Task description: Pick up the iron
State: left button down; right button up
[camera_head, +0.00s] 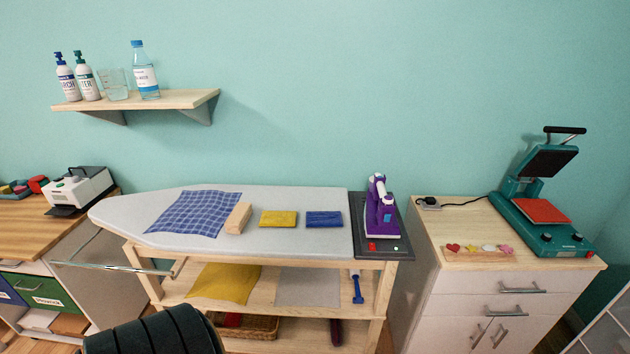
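A purple and white iron (379,212) stands on a dark rest plate (399,245) at the right end of the grey ironing board (290,203). The plate has a red switch and a small light at its front edge. The iron stands free, with nothing touching it from above. Neither of my grippers is in view.
A checked blue cloth (195,213), a wooden block (238,217), a yellow folded cloth (278,219) and a blue one (324,219) lie on the board. A teal heat press (541,205) stands on the right cabinet. A dark rounded object (155,332) is at the bottom left.

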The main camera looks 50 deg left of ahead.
aim_at(375, 210)
jog(key=u, duration=1.45)
jog(key=i, duration=0.1)
